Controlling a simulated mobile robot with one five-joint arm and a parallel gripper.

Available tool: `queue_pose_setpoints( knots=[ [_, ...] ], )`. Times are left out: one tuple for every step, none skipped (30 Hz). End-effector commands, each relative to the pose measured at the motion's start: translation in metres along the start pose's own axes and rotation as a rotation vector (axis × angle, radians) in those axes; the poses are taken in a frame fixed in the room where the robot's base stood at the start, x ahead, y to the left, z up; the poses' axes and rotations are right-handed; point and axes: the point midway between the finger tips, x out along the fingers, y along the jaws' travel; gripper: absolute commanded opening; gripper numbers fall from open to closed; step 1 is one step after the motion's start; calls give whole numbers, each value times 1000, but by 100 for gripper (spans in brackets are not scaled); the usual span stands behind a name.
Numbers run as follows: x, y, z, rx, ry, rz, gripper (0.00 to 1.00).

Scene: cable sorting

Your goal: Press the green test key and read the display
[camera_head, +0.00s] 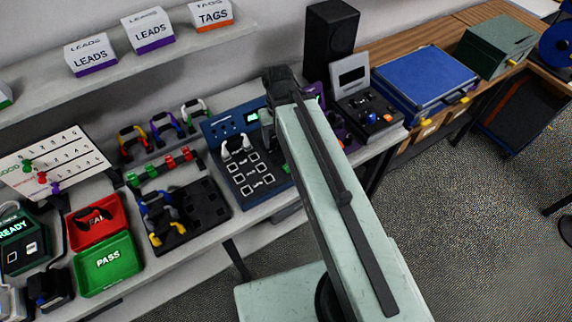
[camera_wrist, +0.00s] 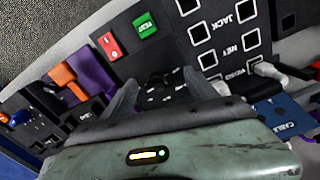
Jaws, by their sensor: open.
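The green key marked TEST (camera_wrist: 146,27) is on the dark tester panel, at the upper middle of the wrist view. A red key (camera_wrist: 108,47) is beside it. In the head view the tester (camera_head: 245,165) stands on the bench, partly behind my arm. Its upright blue back carries a small lit green display (camera_head: 251,116), whose text is too small to read. My gripper (camera_wrist: 162,92) is open and empty over the panel, with its fingers apart from the green key in the picture. Its height above the panel is unclear. In the head view my arm hides most of the keys.
White plugs (camera_head: 237,148) sit in the tester's sockets. A purple unit with an orange part (camera_wrist: 70,82) is beside the panel. A grey display box (camera_head: 352,75) and a blue case (camera_head: 425,82) are to the right. Red (camera_head: 96,238) and green (camera_head: 122,280) trays are at the left.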

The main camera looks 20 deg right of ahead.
Motion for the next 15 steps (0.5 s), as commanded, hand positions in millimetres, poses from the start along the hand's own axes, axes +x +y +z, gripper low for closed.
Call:
queue_pose_setpoints(
  knots=[
    [0, 0, 0, 0, 0, 0, 67],
    [0, 0, 0, 0, 0, 0, 67],
    [0, 0, 0, 0, 0, 0, 67],
    [0, 0, 0, 0, 0, 0, 67],
    [0, 0, 0, 0, 0, 0, 67],
    [0, 0, 0, 0, 0, 0, 67],
    [0, 0, 0, 0, 0, 0, 67],
    [0, 0, 0, 0, 0, 0, 67],
    [0, 0, 0, 0, 0, 0, 64],
    [0, 0, 0, 0, 0, 0, 55],
    [0, 0, 0, 0, 0, 0, 47],
    [0, 0, 0, 0, 0, 0, 36],
    [0, 0, 0, 0, 0, 0, 28],
    [0, 0, 0, 0, 0, 0, 19],
    [0, 0, 0, 0, 0, 0, 8]
  ],
)
